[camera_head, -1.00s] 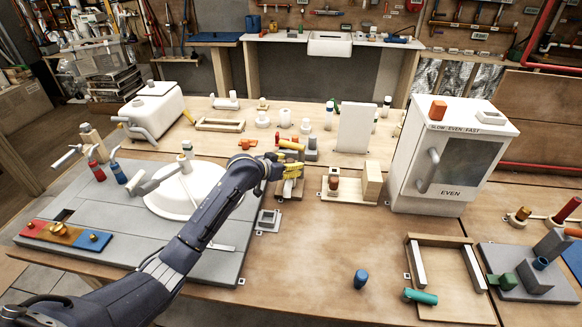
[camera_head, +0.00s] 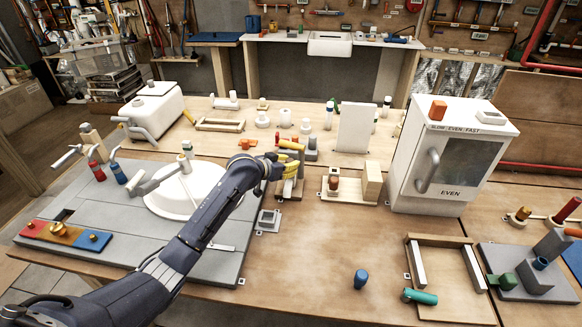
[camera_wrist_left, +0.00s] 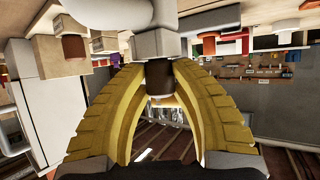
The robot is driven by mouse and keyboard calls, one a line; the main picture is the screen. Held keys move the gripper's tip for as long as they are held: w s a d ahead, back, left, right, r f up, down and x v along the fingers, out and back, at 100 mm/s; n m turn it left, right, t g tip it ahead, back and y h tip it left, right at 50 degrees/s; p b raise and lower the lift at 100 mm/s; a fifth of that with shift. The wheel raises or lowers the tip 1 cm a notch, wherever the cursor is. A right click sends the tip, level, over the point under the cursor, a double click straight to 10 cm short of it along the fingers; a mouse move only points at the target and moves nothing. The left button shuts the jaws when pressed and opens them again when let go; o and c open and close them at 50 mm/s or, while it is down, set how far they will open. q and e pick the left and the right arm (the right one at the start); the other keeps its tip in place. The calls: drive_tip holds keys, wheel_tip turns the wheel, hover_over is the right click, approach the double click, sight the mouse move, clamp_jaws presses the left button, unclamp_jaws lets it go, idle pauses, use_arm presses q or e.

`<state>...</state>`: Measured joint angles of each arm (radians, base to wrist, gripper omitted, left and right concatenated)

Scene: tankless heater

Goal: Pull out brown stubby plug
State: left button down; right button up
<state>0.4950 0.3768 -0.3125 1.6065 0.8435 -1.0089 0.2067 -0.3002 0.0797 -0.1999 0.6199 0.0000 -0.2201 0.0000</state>
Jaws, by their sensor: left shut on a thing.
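My left gripper (camera_head: 292,168) reaches in from the left over a small wooden fixture (camera_head: 291,192) near the middle of the bench. In the left wrist view its yellow fingers (camera_wrist_left: 159,72) are shut on a dark brown stubby plug (camera_wrist_left: 159,80). The plug sits against a pale grey collar (camera_wrist_left: 159,44); I cannot tell whether it is still seated in it. In the head view the fingers hide the plug. My right gripper is not in view.
A wooden stand with an orange-brown piece (camera_head: 333,183) is close on the right. The white basin (camera_head: 170,200) lies under my left forearm. A white oven-like box (camera_head: 450,155) stands farther right.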

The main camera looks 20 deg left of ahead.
sight(289, 161)
use_arm(q)
drive_tip(key=shift+r, duration=1.15)
idle(0.6)
drive_tip(key=shift+r, duration=2.6)
